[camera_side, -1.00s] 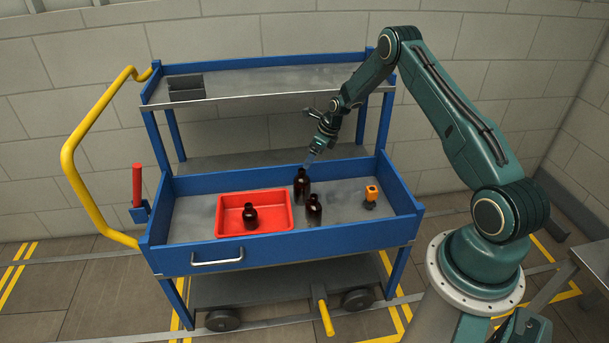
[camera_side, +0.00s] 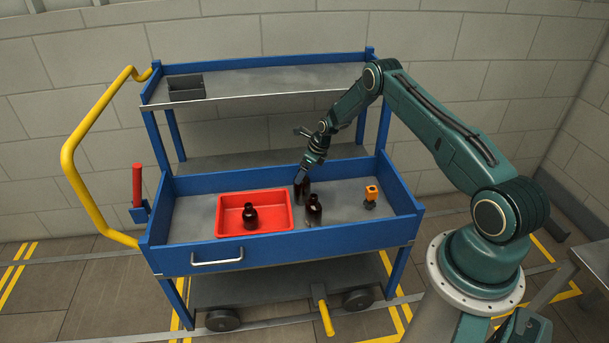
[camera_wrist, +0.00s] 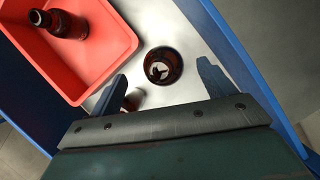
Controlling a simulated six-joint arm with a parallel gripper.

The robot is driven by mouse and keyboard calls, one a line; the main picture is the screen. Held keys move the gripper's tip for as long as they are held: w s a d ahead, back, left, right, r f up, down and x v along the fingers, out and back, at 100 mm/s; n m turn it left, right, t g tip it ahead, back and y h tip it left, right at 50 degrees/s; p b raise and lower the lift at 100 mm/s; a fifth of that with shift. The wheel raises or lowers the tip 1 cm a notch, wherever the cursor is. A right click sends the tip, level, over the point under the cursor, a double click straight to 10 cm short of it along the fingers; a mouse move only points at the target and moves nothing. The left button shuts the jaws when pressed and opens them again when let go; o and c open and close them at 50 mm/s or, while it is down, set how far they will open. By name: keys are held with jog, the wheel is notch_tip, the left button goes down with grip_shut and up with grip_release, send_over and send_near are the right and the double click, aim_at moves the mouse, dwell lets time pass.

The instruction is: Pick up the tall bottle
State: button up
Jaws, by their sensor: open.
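The tall bottle (camera_side: 303,192) is dark amber and stands upright on the cart's grey tray, right of the red bin. My gripper (camera_side: 304,176) is over it, pointing down, and hides its top in the side view. In the wrist view a round dark bottle (camera_wrist: 163,65), seen from above with an open mouth, lies between the lines of my spread fingers. It appears to be the tall bottle. My gripper (camera_wrist: 162,72) is open and holds nothing; contact with the bottle cannot be told.
A shorter amber bottle (camera_side: 314,211) stands close in front of the tall one. Another bottle (camera_side: 250,216) is inside the red bin (camera_side: 228,228). An orange-topped object (camera_side: 371,196) stands at the right. Blue walls (camera_side: 295,257) edge the tray; an upper shelf (camera_side: 270,83) is behind.

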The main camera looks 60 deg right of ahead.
jog(key=shift+f, duration=0.15)
jog(key=shift+x, duration=2.45)
jog(key=shift+w, duration=0.1)
jog(key=shift+d, duration=0.1)
jog(key=c, duration=1.5)
jog(key=shift+r, duration=0.2)
notch_tip(320, 180, up, 20)
jog(key=shift+f, duration=0.15)
